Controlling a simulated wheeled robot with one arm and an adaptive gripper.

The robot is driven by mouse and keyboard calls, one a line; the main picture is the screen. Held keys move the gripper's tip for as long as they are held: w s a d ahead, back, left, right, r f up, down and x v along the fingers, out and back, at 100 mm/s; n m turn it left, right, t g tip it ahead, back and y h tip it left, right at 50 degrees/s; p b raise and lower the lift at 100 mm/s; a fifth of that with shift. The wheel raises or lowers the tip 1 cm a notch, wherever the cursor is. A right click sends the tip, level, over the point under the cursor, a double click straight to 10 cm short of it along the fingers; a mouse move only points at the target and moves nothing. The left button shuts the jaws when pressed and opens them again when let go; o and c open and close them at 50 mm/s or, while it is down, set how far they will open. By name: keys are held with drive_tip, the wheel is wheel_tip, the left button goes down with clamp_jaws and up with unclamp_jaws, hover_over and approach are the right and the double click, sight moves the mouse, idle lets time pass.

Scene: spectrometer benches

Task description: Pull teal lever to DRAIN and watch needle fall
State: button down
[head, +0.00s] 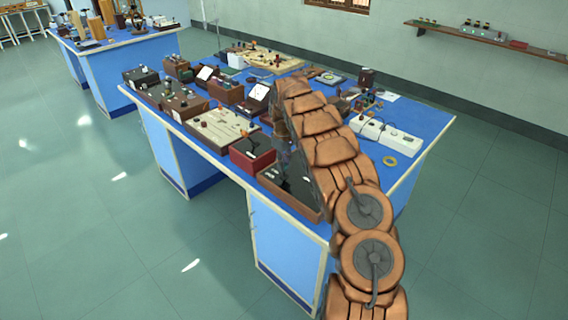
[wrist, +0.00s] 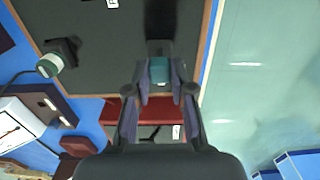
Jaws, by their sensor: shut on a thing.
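In the wrist view a teal lever handle (wrist: 159,70) sits between the fingertips of my gripper (wrist: 160,84), which is shut on it. The lever's dark arm runs up from the handle over a dark panel (wrist: 110,50) with a wooden rim. In the head view the panel (head: 298,190) lies at the table's near edge, and my arm hides the lever and most of my gripper. A white-faced meter (wrist: 14,124) with a dark needle shows at the left of the wrist view; its scale is unreadable. The label lettering is too small to read.
A red box (head: 251,153) stands beside the panel. Several instruments crowd the blue table (head: 420,140). Open floor (head: 110,230) lies in front of the table.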

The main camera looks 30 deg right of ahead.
drive_tip(key=shift+a+f+b, duration=0.1)
drive_tip(key=shift+a+b, duration=0.05)
drive_tip(key=shift+b, duration=0.25)
drive_tip(key=a+h+b, duration=0.1)
drive_tip(key=b, duration=0.1)
drive_tip(key=h+b, duration=0.2)
drive_tip(key=b, duration=0.1)
drive_tip(key=a+f+t+h+b, duration=0.1)
drive_tip(key=b, duration=0.2)
drive_tip(key=shift+s+a+h, duration=0.3)
drive_tip(key=shift+s, duration=0.05)
drive_tip(key=shift+a+h+b, duration=0.2)
drive_tip(key=shift+h+b, duration=0.2)
drive_tip(key=shift+b, duration=0.35)
drive_tip(key=shift+r, duration=0.1)
drive_tip(key=c, duration=1)
unclamp_jaws()
drive_tip(key=shift+a, duration=0.1)
drive_tip(key=v, duration=1.2)
drive_tip(key=shift+s, duration=0.2)
